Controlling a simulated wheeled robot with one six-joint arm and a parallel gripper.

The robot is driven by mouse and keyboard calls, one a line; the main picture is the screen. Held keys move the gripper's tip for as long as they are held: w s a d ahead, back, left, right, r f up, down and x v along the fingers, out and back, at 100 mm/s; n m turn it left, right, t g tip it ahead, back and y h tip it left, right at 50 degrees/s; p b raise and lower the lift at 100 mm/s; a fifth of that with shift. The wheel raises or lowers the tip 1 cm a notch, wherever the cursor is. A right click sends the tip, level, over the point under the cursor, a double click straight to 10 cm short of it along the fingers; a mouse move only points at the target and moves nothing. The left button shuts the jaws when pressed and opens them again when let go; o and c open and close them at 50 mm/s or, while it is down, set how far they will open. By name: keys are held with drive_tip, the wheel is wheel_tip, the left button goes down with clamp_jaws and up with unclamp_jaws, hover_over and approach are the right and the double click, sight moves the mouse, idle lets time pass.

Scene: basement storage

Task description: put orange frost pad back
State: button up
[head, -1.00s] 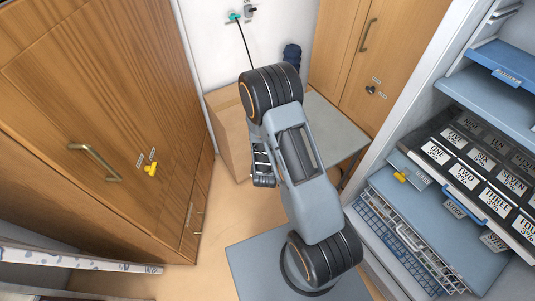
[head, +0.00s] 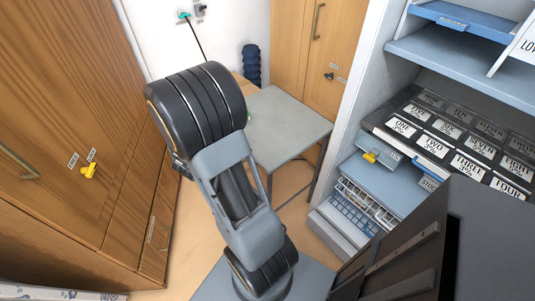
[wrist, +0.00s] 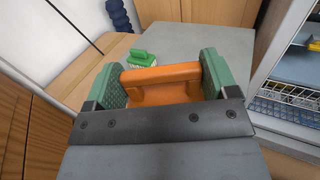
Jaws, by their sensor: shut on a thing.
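The orange frost pad (wrist: 160,82) shows in the wrist view as an orange block with a raised bar-like handle across its top. My gripper (wrist: 163,82) is shut on it, with a green pad of the jaws on each side. The lower part of the orange pad is hidden behind the dark bar of my gripper. In the head view my arm hides the jaws and the orange pad.
A small green item with a white label (wrist: 140,58) stands beyond the jaws. The grey table (head: 285,125) is mostly bare. Shelves with numbered bins (head: 455,140) stand on the right; wooden cabinets (head: 65,120) on the left. A dark panel (head: 395,260) fills the lower right.

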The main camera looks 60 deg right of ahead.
drive_tip(key=s+d+f+m+g+b, duration=0.2)
drive_tip(key=s+d+m+g+b, duration=0.3)
drive_tip(key=s+g, duration=0.45)
drive_tip(key=shift+t+y, duration=0.3)
drive_tip(key=shift+t, duration=0.25)
drive_tip(key=shift+w+d+f+b, duration=0.65)
drive_tip(key=shift+d+f, duration=0.9)
drive_tip(key=shift+d, duration=0.35)
drive_tip(key=shift+w+d+f+b, duration=0.55)
drive_tip(key=shift+d+f, duration=1.05)
drive_tip(key=shift+d, duration=0.35)
drive_tip(key=shift+w+d+f+b, duration=0.55)
drive_tip(key=shift+w+d+f, duration=0.15)
drive_tip(key=shift+d+f, duration=1.05)
drive_tip(key=shift+w+d+f+b, duration=0.1)
drive_tip(key=shift+d+f+b, duration=0.15)
drive_tip(key=shift+f, duration=0.55)
drive_tip(key=shift+d+f+b, duration=0.1)
drive_tip(key=shift+f+b, duration=0.2)
drive_tip(key=shift+f, duration=0.45)
drive_tip(key=shift+f, duration=0.15)
drive_tip(key=o, duration=1)
